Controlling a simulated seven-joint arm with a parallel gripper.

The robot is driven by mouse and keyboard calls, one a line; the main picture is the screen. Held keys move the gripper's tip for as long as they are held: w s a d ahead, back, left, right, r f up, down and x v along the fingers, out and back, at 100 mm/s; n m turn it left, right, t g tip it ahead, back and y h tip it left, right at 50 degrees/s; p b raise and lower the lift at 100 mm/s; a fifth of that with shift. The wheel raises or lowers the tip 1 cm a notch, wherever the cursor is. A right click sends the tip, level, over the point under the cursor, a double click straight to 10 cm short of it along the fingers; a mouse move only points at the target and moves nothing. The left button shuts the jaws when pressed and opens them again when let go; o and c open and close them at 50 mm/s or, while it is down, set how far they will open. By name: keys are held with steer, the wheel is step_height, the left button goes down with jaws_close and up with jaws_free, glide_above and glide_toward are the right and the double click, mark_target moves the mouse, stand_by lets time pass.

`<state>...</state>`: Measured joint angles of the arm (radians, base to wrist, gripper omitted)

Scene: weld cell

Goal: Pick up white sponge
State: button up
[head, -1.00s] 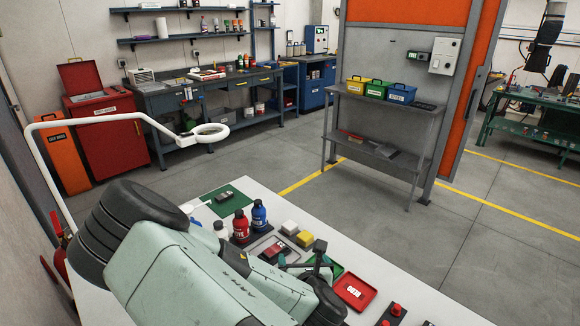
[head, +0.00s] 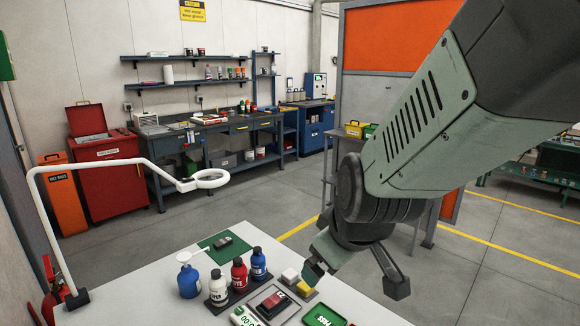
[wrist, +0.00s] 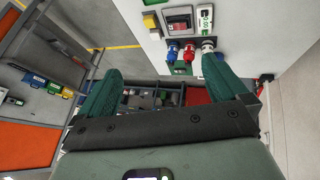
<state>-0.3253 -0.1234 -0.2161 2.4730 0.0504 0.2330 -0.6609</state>
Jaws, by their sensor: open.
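The white sponge (head: 290,274) is a small pale block on the white table, beside a yellow sponge (head: 305,287) in the head view. One finger appears close to the yellow sponge in the picture; the gap cannot be judged.
Blue (head: 259,263), red (head: 239,274) and white-capped bottles stand left of the sponges. A tray (head: 272,304) with a red-and-dark item lies in front. A green tray (head: 322,316) is near the front edge. A white ring lamp (head: 208,179) arches over the table's left side.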

steer(key=s+d+r+m, duration=0.1)
steer(key=s+r+m, duration=0.2)
steer(key=s+r, duration=0.2)
steer(key=shift+s+d+r, duration=0.4)
steer(key=shift+r, duration=0.05)
steer(key=s+r+m, duration=0.1)
steer(key=s, duration=0.2)
steer(key=s+d+r+m, duration=0.1)
steer(key=s+m, duration=0.1)
steer(key=s, duration=0.1)
steer(key=s+d+r+m+h, duration=0.1)
steer(key=s+r, duration=0.1)
steer(key=s, duration=0.1)
steer(key=shift+g, duration=0.3)
steer(key=shift+c, duration=0.3)
steer(key=shift+s+r+m, duration=0.1)
steer(key=shift+s+m, duration=0.2)
steer(key=shift+m, duration=0.1)
steer(key=c, duration=0.4)
